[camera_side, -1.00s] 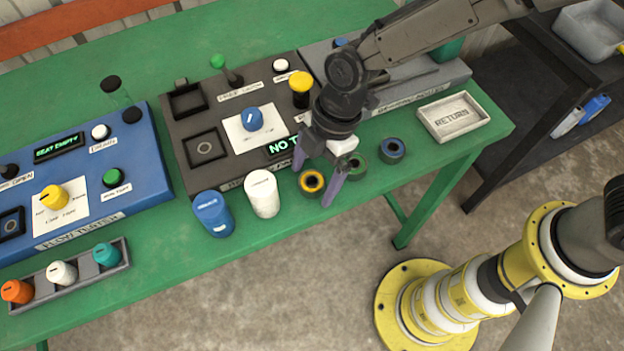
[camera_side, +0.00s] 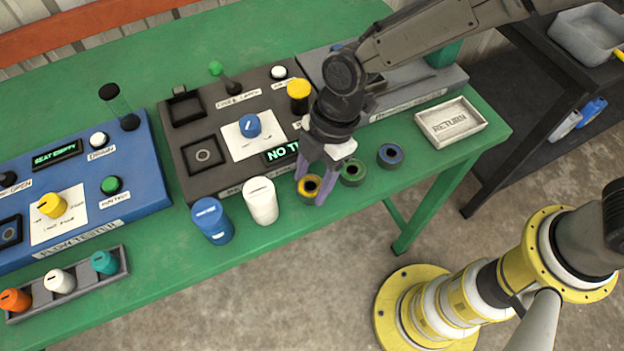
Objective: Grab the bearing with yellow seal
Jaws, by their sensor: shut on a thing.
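The bearing with the yellow seal (camera_side: 309,187) is at the front edge of the green table, a dark ring with a yellow face. My gripper (camera_side: 313,185) is over it from above, its purple fingers on either side and shut on it. The fingers hide parts of its sides. I cannot tell whether it is lifted off the table. A bearing with a green seal (camera_side: 352,171) lies just to its right, and a bearing with a blue seal (camera_side: 391,155) lies further right.
A white cylinder (camera_side: 261,201) and a blue cylinder (camera_side: 212,221) stand to the left of the gripper. A dark grey tester panel (camera_side: 203,155) is behind. A RETURN tray (camera_side: 451,121) lies at the right end of the green table (camera_side: 290,236).

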